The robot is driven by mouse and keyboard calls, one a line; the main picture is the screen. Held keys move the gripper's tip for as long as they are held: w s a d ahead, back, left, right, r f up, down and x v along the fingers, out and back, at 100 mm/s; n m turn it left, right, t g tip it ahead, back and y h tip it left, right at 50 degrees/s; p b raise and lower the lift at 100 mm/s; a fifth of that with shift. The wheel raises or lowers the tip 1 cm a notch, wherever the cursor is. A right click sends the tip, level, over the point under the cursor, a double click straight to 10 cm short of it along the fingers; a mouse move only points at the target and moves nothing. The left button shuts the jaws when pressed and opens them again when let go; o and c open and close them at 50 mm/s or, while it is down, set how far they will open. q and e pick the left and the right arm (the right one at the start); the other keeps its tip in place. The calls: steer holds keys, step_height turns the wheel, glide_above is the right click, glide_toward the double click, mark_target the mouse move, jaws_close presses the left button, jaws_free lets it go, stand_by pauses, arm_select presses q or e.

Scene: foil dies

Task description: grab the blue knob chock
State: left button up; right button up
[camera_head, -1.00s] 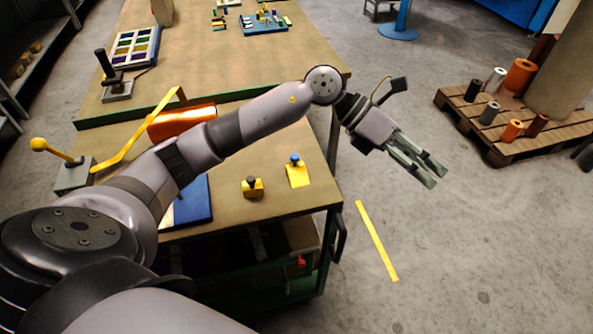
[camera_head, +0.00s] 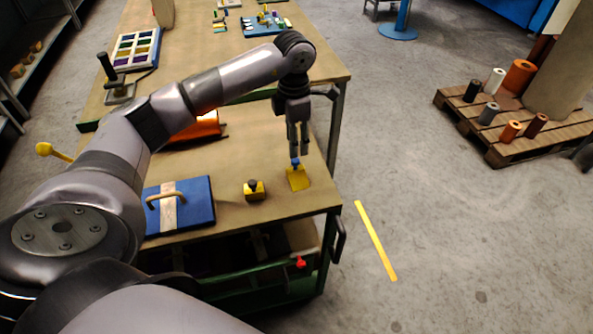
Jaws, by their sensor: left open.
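The blue knob chock (camera_head: 298,180) is a yellow wedge with a blue knob on top. It sits on the wooden bench near its right edge. My left gripper (camera_head: 297,151) points down directly above it, open, with its fingertips close to the blue knob. I cannot tell whether the fingers touch the knob or stand around it. A second yellow chock with a black knob (camera_head: 254,190) sits a little to the left on the same bench. My right gripper is not in view.
A blue board with a handle (camera_head: 200,205) lies left of the chocks. An orange object (camera_head: 208,126) lies behind my arm. The bench (camera_head: 240,222) is clear around the chocks. Farther back is a larger table (camera_head: 215,32). A pallet with spools (camera_head: 497,150) stands at right.

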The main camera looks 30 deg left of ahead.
mark_target(295, 159)
arm_select(q)
step_height(295, 159, down, 3)
steer(key=shift+f, duration=0.1)
step_height(295, 159, down, 5)
steer(key=p, duration=0.3)
steer(key=shift+w, duration=0.1)
steer(key=shift+f, duration=0.15)
steer(key=shift+c, duration=0.4)
jaws_close()
